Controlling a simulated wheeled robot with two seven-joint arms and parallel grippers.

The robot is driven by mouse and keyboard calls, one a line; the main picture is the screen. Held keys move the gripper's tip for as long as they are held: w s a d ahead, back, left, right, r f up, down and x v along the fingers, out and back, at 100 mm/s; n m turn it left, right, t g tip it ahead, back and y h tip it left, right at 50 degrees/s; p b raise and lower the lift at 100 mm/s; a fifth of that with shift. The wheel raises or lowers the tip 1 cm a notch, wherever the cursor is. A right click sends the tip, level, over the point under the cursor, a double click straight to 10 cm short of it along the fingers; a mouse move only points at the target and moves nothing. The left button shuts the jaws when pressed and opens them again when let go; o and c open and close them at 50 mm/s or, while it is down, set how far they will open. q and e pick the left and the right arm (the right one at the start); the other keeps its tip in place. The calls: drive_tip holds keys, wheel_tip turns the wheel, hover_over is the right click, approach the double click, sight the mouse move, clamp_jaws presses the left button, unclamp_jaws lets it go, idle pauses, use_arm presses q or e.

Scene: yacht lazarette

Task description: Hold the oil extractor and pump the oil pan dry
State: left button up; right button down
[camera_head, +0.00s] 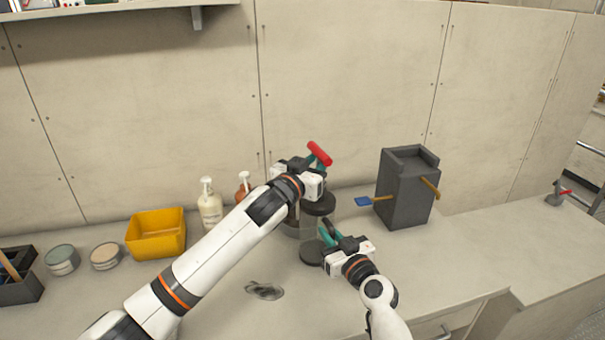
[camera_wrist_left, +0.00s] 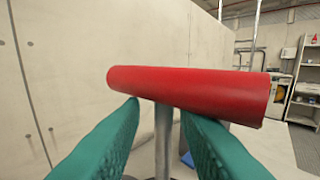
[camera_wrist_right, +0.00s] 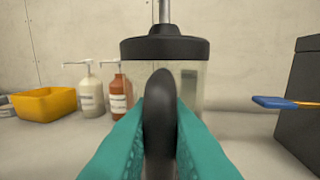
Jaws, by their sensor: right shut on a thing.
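The oil extractor has a clear body (camera_wrist_right: 190,80), a black lid (camera_wrist_right: 165,47) and a metal rod (camera_wrist_left: 163,140) topped by a red crossbar handle (camera_head: 319,153). It stands upright on the counter, partly hidden by my arms in the head view. My left gripper (camera_head: 315,166) is open just under the red handle, with one finger on each side of the rod and gaps beside it. My right gripper (camera_head: 326,234) is shut on the extractor's black side handle (camera_wrist_right: 159,115). A dark oily-looking patch (camera_head: 264,290) lies on the counter; I cannot make out a separate oil pan.
A yellow bin (camera_head: 156,234), a white pump bottle (camera_head: 209,207) and a brown pump bottle (camera_head: 243,186) stand left of the extractor. Two round tins (camera_head: 62,260) are farther left. A dark grey box (camera_head: 405,188) stands right, beside a blue-ended tool (camera_head: 363,202). The wall is close behind.

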use_arm(q)
drive_tip(key=v, duration=1.1)
drive_tip(key=shift+a, duration=0.15)
drive_tip(key=shift+c, duration=0.3)
idle(0.7)
